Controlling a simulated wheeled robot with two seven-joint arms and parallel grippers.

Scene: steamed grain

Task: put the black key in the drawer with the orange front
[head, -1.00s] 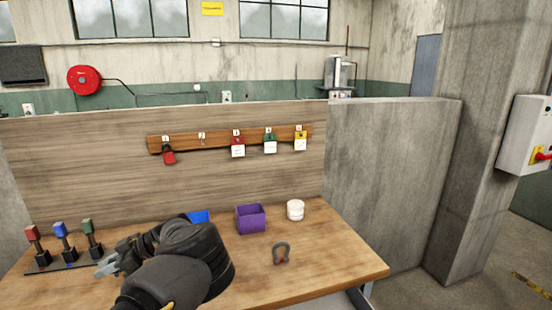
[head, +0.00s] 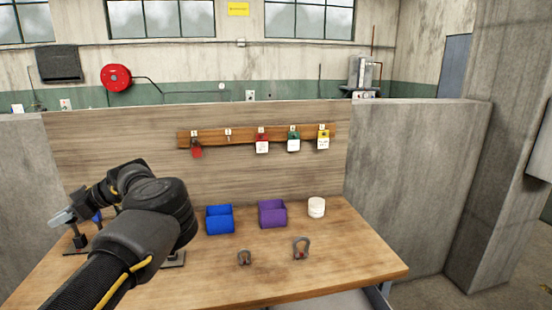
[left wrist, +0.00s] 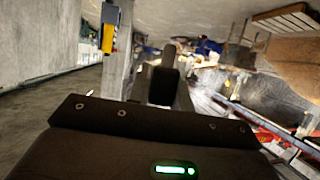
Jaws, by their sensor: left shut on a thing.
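My left gripper (head: 62,217) is shut, held above the left end of the bench in front of a black rack. In the left wrist view a dark block (left wrist: 165,85) with a narrower top stands past the gripper body. I cannot tell whether it is the black key or part of my gripper. At the rack, a blue-headed piece (head: 97,215) shows partly behind my arm. A black base (head: 173,259) shows right of the arm, its top hidden. I see no drawer with an orange front. My right gripper is not in view.
On the wooden bench (head: 330,262) stand a blue bin (head: 220,220), a purple bin (head: 272,214), a white tub (head: 316,207) and two shackles, one small (head: 244,257), one larger (head: 301,248). Tagged padlocks hang on a wooden rail (head: 244,136). The bench's right front is clear.

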